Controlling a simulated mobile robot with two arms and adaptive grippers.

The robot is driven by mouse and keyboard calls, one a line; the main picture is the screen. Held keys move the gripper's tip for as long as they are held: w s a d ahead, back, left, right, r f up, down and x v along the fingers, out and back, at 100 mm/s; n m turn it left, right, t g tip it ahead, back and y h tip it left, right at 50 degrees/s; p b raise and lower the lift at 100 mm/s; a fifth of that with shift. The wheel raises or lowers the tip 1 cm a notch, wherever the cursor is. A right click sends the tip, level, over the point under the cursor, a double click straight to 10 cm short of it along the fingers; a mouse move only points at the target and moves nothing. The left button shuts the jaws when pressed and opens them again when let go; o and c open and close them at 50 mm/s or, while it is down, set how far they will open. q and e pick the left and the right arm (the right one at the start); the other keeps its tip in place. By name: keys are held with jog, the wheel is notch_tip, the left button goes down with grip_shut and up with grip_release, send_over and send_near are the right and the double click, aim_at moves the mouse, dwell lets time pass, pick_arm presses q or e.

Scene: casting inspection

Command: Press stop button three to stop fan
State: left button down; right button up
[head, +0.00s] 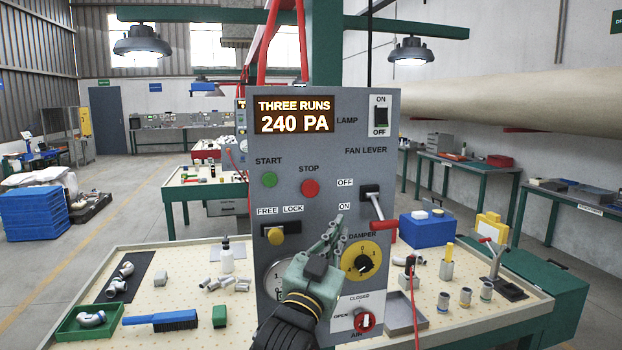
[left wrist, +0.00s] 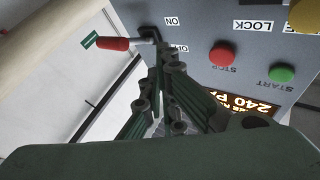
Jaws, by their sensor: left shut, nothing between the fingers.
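The red STOP button (head: 310,188) sits on the grey control panel (head: 330,145), right of the green START button (head: 269,180). In the left wrist view the STOP button (left wrist: 222,54) is right of my fingertips, and the START button (left wrist: 282,72) is further right. My left gripper (head: 339,220) is shut and empty in front of the panel, its tips below and right of the STOP button and by the ON label. The tips (left wrist: 168,50) appear apart from the button. The panel display (head: 294,114) reads THREE RUNS, 240 PA. My right gripper is out of view.
The fan lever (head: 377,208) with a red handle is just right of my gripper. The yellow damper dial (head: 361,261), yellow knob (head: 282,231) and red air valve (head: 365,320) are nearby. The pegboard table (head: 185,285) holds castings, a brush and trays.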

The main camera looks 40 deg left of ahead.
aim_at(312, 188)
pick_arm(q)
jog(key=s+r+t+y, duration=0.1)
jog(key=s+r, duration=0.3)
jog(key=r, duration=0.4)
jog(key=shift+s+a+r+t+p, duration=0.2)
jog(key=shift+t+p, duration=0.1)
jog(key=shift+p, duration=0.1)
jog(key=shift+w, duration=0.1)
jog(key=w+a, duration=0.2)
jog(key=a, duration=0.1)
jog(key=w+a, duration=0.3)
jog(key=shift+w+a+b, duration=0.3)
jog(key=shift+w, duration=0.05)
jog(key=shift+w+a, duration=0.1)
dwell(0.7)
jog(key=shift+w+a, duration=0.15)
jog(key=shift+a, duration=0.05)
